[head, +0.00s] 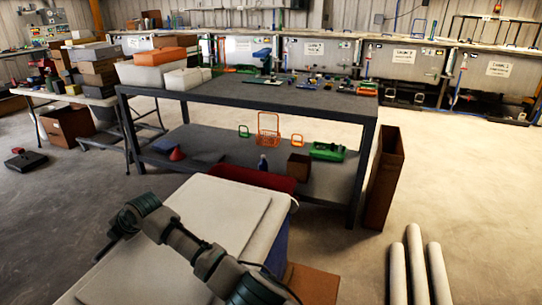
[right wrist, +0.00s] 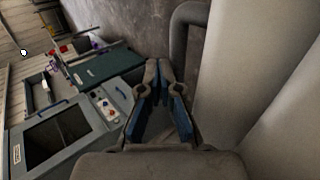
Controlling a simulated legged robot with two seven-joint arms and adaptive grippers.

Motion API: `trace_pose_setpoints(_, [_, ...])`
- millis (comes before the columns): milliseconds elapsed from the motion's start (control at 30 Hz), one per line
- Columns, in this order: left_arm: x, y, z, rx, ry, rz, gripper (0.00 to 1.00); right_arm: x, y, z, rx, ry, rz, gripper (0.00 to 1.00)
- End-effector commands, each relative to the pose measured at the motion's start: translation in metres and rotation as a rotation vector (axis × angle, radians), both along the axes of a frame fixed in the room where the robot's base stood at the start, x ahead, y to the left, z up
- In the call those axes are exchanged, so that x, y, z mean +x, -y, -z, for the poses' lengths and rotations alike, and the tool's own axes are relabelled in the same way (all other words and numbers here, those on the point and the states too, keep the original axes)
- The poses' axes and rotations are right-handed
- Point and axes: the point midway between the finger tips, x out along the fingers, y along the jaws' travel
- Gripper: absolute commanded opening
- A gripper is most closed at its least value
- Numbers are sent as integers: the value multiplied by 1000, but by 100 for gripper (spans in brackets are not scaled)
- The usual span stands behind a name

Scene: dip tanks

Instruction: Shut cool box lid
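The cool box has a broad white lid (head: 185,215) with a raised inner panel, at the bottom centre of the head view. Part of its blue body (head: 276,250) shows below the lid's right edge. The lid looks roughly level, but I cannot tell whether a gap is left under it. The cool box is not recognisable there.
A dark two-level workbench (head: 250,100) stands behind the box. A tall brown carton (head: 385,180) is at its right end, and white cylinders (head: 418,265) stand at the lower right. A cardboard piece (head: 312,283) lies close by.

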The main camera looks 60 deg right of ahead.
Motion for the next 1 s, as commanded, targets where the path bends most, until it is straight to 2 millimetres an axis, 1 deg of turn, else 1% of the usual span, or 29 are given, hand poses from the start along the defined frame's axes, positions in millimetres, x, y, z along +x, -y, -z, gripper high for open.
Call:
trace_pose_setpoints(33, [0,0,1,1,-2,0,100,-1,4,10,-4,-18,6,0])
trace_pose_setpoints(200, [-5,-1,-1,-2,2,-2,100,-2,5,12,-4,-22,7,0])
trace_pose_setpoints(367, [-4,-1,0,-1,2,-1,100,-2,5,13,-4,-24,7,0])
trace_pose_setpoints(567, [-4,0,0,-1,2,-1,100,-7,7,7,-3,-22,6,0])
trace_pose_setpoints(767, [-5,0,-1,0,3,-1,100,-24,9,-9,-7,-15,7,0])
trace_pose_setpoints(1000, [-5,-1,-1,-1,4,-1,100,-58,10,-47,-5,-4,3,0])
